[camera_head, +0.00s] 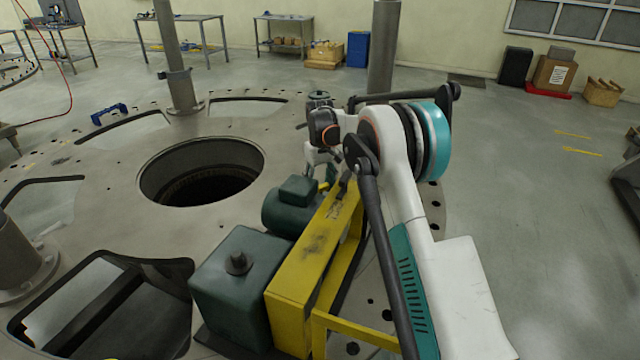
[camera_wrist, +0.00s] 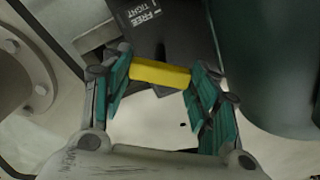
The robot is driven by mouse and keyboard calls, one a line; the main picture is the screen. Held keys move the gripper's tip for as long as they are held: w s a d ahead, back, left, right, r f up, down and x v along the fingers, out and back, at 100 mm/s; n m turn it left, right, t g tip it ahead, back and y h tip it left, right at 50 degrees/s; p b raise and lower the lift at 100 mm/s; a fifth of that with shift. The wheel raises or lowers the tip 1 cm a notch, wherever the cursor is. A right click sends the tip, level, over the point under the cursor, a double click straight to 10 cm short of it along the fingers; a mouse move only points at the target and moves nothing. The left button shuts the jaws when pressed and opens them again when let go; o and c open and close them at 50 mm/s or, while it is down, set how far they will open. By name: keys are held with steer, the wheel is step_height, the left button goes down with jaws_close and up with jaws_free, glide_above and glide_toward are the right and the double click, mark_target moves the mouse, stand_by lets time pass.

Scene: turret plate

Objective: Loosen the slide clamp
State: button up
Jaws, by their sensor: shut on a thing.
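The slide clamp shows in the wrist view as a dark block (camera_wrist: 165,38) with a white label reading FREE and TIGHT with arrows. Its yellow handle (camera_wrist: 160,74) lies crosswise between the two teal-padded fingers of my gripper (camera_wrist: 158,82). The fingers are shut on the handle, one at each end. In the head view my gripper (camera_head: 320,160) is low beside the green motor, behind the yellow frame, partly hidden by my arm. A small yellow bit (camera_head: 324,186) shows just below it. The label cannot be read there.
A green motor housing (camera_head: 288,208) and green box (camera_head: 238,285) stand against the yellow frame (camera_head: 315,260), close to my arm. The round plate has a large central hole (camera_head: 201,172) and cut-out windows. A grey post (camera_head: 176,60) rises behind. Open floor lies right.

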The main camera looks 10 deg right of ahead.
steer(key=n, duration=0.3)
steer(key=shift+n, duration=2.1)
steer(key=o, duration=1.1)
steer(key=shift+c, duration=0.2)
step_height(320, 180, up, 12)
